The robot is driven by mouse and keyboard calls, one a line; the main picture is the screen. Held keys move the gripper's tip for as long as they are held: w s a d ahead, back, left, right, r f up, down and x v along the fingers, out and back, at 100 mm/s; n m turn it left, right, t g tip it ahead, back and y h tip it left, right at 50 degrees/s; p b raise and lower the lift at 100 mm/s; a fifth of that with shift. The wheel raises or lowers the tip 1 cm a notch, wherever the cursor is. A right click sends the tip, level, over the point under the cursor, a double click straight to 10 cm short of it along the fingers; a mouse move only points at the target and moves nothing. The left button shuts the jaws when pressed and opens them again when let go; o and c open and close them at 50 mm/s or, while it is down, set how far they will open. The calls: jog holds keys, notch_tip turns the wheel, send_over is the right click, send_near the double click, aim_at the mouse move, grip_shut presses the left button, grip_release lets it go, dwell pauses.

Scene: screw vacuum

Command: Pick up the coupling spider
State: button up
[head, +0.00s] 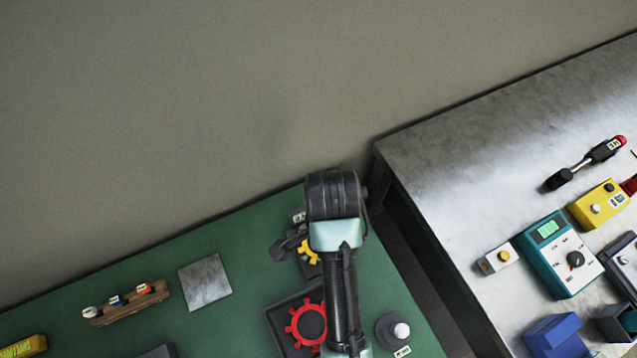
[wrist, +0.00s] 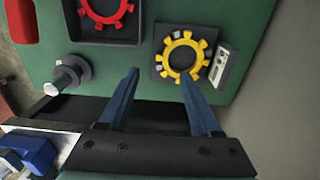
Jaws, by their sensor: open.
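A yellow lobed ring (wrist: 170,57), shaped like a coupling spider, lies on a dark square pad (wrist: 160,70) in the wrist view. In the head view the yellow ring (head: 309,252) is partly hidden by my arm. A larger red toothed ring (wrist: 124,12) lies in a dark tray (wrist: 105,36); the red ring (head: 293,329) also shows in the head view. I cannot tell from a label which ring is the coupling spider. My gripper (wrist: 160,78) is open and empty, its blue fingers apart, with the yellow ring just beyond the right fingertip.
A grey round base with a white knob (head: 397,331) stands on the green table (head: 250,250) near its right edge. A small labelled block (wrist: 224,66) sits beside the pad. A metal plate (head: 205,281) lies left; the grey bench (head: 450,150) is right, across a gap.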

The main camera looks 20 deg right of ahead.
aim_at(305, 249)
notch_tip(305, 249, down, 10)
jog(key=shift+w+d+p, duration=0.1)
jog(key=shift+w+p, duration=0.05)
jog(key=shift+p, duration=0.15)
jog(key=shift+c, duration=0.2)
grip_shut()
dwell(0.3)
